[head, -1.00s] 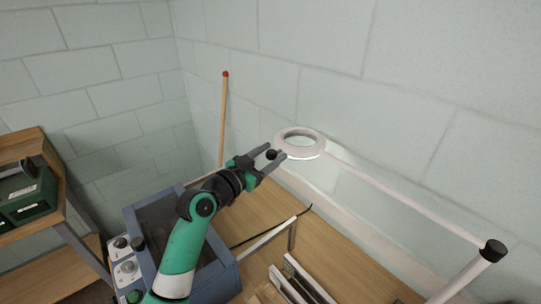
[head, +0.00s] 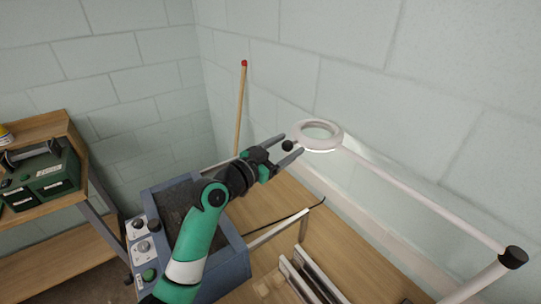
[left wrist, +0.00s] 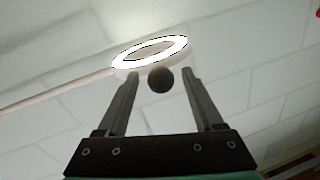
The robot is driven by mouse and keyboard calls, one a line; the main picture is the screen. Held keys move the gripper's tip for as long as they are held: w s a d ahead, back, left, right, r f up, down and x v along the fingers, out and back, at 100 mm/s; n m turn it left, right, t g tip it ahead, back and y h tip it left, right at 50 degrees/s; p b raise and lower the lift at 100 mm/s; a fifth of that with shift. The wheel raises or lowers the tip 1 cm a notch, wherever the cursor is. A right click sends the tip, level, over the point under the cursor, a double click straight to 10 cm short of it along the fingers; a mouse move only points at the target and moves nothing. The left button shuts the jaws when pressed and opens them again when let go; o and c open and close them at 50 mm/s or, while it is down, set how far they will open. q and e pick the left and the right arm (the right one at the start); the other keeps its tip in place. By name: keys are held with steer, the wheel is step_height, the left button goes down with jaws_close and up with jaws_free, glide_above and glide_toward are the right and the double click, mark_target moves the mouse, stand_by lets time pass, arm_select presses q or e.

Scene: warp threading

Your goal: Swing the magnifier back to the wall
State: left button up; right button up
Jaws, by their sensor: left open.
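The magnifier (head: 338,138) is a white ring lamp on a long thin white arm (head: 425,199), close to the back wall. The arm runs to a black joint (head: 513,257) on a post at the lower right. A small black knob (head: 288,146) shows at the ring's near side. My left gripper (head: 291,147) is open, with its fingers on either side of the knob. In the left wrist view the knob (left wrist: 160,80) sits between the spread fingertips, below the lit ring (left wrist: 150,51); I cannot tell whether either finger touches it. My right gripper is out of view.
A blue-grey box (head: 243,266) with a knob panel (head: 143,245) stands on the wooden bench (head: 345,250) below my left arm. A wooden stick with a red tip (head: 240,105) stands near the wall corner. A wooden shelf (head: 55,128) holds a green case (head: 43,182).

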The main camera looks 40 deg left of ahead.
arm_select(q)
steer(key=s+a+p, duration=0.1)
steer(key=s+p, duration=0.2)
steer(key=s, duration=0.7)
steer(key=shift+s+a, duration=0.2)
steer(key=shift+a, duration=0.1)
steer(key=shift+d, duration=0.1)
